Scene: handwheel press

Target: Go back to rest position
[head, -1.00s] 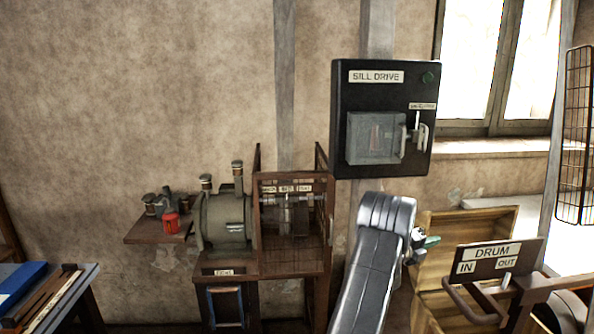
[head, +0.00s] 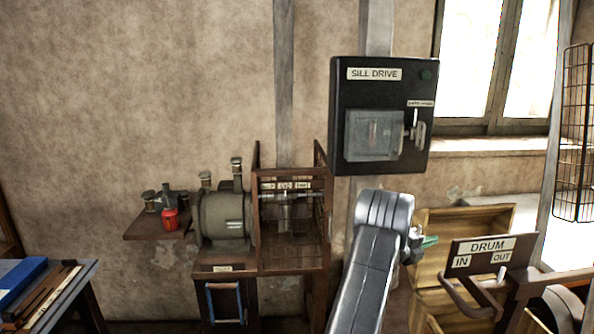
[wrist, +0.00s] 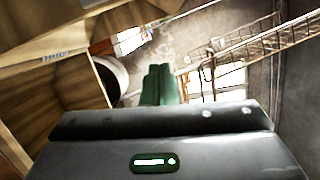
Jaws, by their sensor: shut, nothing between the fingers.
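My gripper (head: 430,243) is at the right of the head view, at the end of my arm. It is in front of the open wooden box and up and left of the DRUM sign. In the wrist view its green fingers (wrist: 160,84) are together, with nothing between them. It touches nothing that I can see.
The black SILL DRIVE box (head: 383,115) hangs on the wall above my arm. The DRUM lever board (head: 478,256) is close on the right, by a wooden box (head: 462,221). A motor (head: 224,216) and wooden frame (head: 292,262) stand left. A wire rack (head: 577,130) is far right.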

